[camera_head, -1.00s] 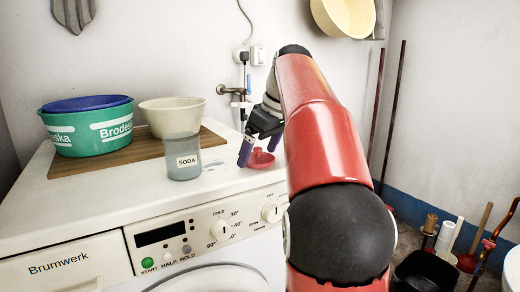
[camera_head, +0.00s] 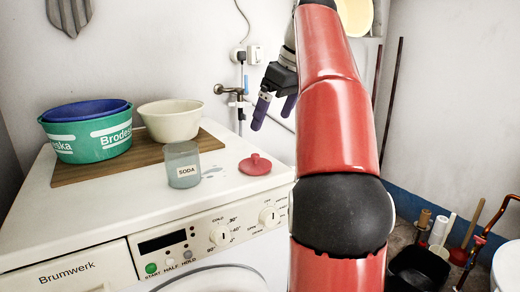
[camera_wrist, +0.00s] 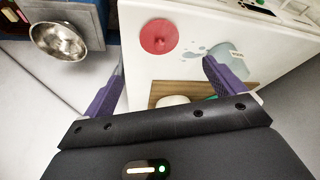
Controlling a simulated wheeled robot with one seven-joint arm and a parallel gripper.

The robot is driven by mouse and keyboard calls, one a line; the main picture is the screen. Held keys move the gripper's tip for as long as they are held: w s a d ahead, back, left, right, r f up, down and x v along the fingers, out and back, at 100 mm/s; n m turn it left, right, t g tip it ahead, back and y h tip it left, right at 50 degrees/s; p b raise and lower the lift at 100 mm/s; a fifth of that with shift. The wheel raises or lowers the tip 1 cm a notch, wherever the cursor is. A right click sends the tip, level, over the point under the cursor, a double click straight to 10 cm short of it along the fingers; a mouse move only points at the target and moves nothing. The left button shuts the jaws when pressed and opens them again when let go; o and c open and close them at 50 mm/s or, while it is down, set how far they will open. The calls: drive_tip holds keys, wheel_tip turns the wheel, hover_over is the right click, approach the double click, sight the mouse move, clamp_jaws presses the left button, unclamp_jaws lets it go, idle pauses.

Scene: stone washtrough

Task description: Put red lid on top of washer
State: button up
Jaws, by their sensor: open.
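The red lid (camera_head: 255,164) lies flat, knob up, on the white top of the washer (camera_head: 110,208), near its right edge. It also shows in the wrist view (camera_wrist: 158,37), beyond and between the fingers. My gripper (camera_head: 272,112) is open and empty, raised in the air above and behind the lid, apart from it. Its purple fingers are spread wide in the wrist view (camera_wrist: 163,85). The clear SODA cup (camera_head: 183,165) stands left of the lid.
A wooden board (camera_head: 150,153) on the washer bears a green tub (camera_head: 95,145) and a cream bowl (camera_head: 171,120). A tap (camera_head: 228,90) sticks out of the wall behind. A metal bowl (camera_wrist: 58,41) shows at upper left in the wrist view. The washer top's front is clear.

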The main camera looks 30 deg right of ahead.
drive_tip(key=s+a+f+m+h, duration=0.1)
drive_tip(key=s+a+f+m, duration=0.3)
drive_tip(key=s+a+f, duration=1)
drive_tip(key=f, duration=0.5)
drive_tip(key=s+a+f+m+t, duration=0.1)
drive_tip(key=s+a+f, duration=0.3)
drive_tip(key=f, duration=0.5)
drive_tip(key=shift+s+t+h, duration=0.3)
drive_tip(key=shift+s+h, duration=0.1)
drive_tip(key=shift+s, duration=0.1)
drive_tip(key=shift+a, duration=0.1)
